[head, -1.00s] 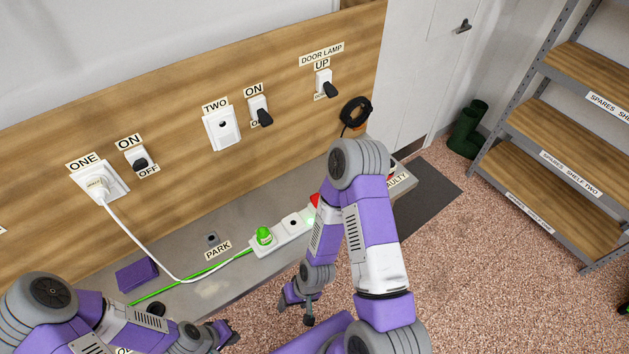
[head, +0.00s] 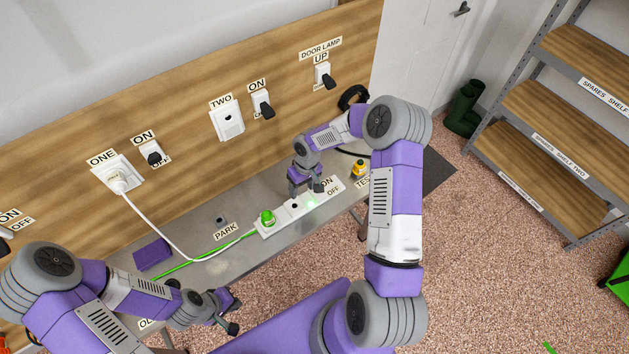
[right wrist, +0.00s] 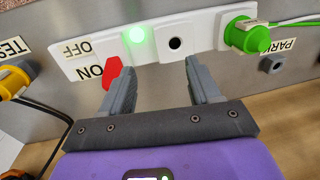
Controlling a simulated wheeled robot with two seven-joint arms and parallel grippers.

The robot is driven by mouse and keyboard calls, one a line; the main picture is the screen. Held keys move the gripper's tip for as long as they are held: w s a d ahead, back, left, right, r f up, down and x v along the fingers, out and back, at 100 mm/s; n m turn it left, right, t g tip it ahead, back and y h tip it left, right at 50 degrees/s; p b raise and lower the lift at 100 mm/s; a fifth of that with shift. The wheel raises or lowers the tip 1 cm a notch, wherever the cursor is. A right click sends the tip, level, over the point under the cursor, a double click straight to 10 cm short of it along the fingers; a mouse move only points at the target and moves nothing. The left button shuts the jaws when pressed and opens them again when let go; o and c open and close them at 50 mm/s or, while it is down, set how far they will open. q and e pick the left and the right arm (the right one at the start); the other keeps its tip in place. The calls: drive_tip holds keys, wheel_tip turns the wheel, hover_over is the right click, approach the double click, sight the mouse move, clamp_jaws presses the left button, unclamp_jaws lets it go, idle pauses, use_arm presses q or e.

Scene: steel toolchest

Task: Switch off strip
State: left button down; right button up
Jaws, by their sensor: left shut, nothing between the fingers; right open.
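The white power strip (head: 283,222) lies on the grey bench, and it crosses the top of the right wrist view (right wrist: 203,36). Its red switch (right wrist: 113,72) sticks out on the side of the ON label, with the OFF label opposite. A green lamp (right wrist: 137,35) beside it glows. A green plug (right wrist: 248,36) sits in one socket; the socket between plug and lamp is empty. My right gripper (right wrist: 162,88) is open and empty, its left finger close to the red switch; I cannot tell if they touch. My left gripper (head: 233,311) is shut and empty, away from the strip.
A yellow plug (right wrist: 14,80) sits by the TEST label at the strip's switch end. The PARK socket (right wrist: 272,64) is beyond the green plug. A white cord from socket ONE (head: 117,177) hangs onto the bench. A purple block (head: 153,254) lies on the bench at left.

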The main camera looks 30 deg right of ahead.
drive_tip(key=shift+h, duration=0.8)
drive_tip(key=d+r, duration=0.1)
drive_tip(key=d, duration=0.1)
drive_tip(key=w+d, duration=0.1)
drive_tip(key=w+d+r, duration=0.1)
drive_tip(key=d, duration=0.1)
drive_tip(key=shift+w+d+r, duration=0.1)
drive_tip(key=shift+d+r, duration=0.2)
drive_tip(key=shift+d, duration=0.05)
drive_tip(key=shift+f, duration=3.6)
drive_tip(key=c, duration=1)
drive_tip(key=s+t+b, duration=0.1)
drive_tip(key=t+b, duration=0.2)
drive_tip(key=b, duration=0.5)
drive_tip(key=s+t+b, duration=0.1)
drive_tip(key=t+b, duration=0.1)
drive_tip(key=b, duration=0.6)
drive_tip(key=s+t+b, duration=0.1)
drive_tip(key=t+b, duration=0.2)
drive_tip(key=b, duration=0.5)
drive_tip(key=shift+s+d+t+y, duration=0.15)
drive_tip(key=shift+d+t+y, duration=0.05)
drive_tip(key=shift+t+y, duration=0.1)
drive_tip(key=shift+c, duration=0.2)
drive_tip(key=shift+s+r+t+b, duration=0.2)
drive_tip(key=shift+t+b, duration=0.4)
drive_tip(key=shift+b, duration=0.65)
